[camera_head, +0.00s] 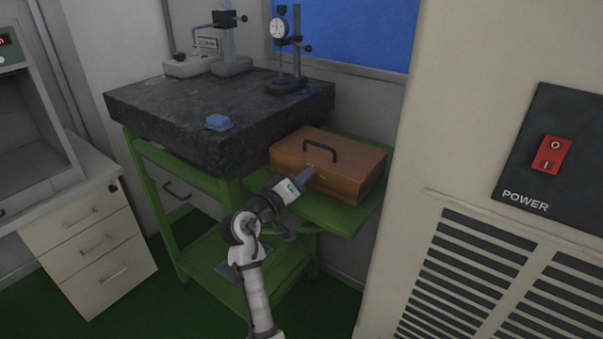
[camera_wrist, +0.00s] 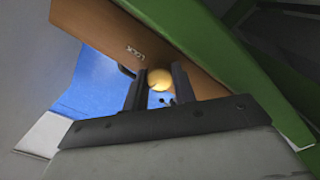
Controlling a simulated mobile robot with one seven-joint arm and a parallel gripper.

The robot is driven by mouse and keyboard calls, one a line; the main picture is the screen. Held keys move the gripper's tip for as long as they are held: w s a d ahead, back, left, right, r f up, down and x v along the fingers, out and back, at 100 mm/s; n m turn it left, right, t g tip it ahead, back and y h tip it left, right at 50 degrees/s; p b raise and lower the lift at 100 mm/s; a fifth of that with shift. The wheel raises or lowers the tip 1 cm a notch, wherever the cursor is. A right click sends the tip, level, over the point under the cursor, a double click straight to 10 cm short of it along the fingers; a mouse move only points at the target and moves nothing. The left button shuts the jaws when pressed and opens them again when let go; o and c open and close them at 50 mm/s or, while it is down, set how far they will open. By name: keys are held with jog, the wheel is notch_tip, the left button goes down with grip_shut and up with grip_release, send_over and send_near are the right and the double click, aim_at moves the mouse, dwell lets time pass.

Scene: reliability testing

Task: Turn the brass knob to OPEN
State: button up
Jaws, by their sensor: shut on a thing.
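A brown wooden box (camera_head: 352,171) with a dark handle (camera_head: 320,148) sits on a green side shelf. In the wrist view, a round brass knob (camera_wrist: 160,79) is on the box's front face (camera_wrist: 100,32), beside the printed word LOCK. My gripper (camera_head: 308,173) reaches the box front from the lower left. In the wrist view my gripper (camera_wrist: 160,76) has its two dark fingers on either side of the knob, shut on it. The head view hides the knob behind the gripper. No OPEN label is visible.
The green shelf (camera_head: 330,213) extends under and in front of the box. A dark granite plate (camera_head: 165,105) stands left, carrying a blue object (camera_head: 218,122) and a dial gauge stand (camera_head: 287,86). A beige cabinet with a POWER switch (camera_head: 552,155) closes off the right.

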jog(key=shift+n+p, duration=0.35)
jog(key=shift+n, duration=0.25)
jog(key=o, duration=1)
jog(key=b+v, duration=0.3)
jog(key=v, duration=1)
jog(key=shift+s+a+b, duration=0.25)
jog(key=shift+s+b, duration=0.1)
jog(key=shift+b, duration=0.05)
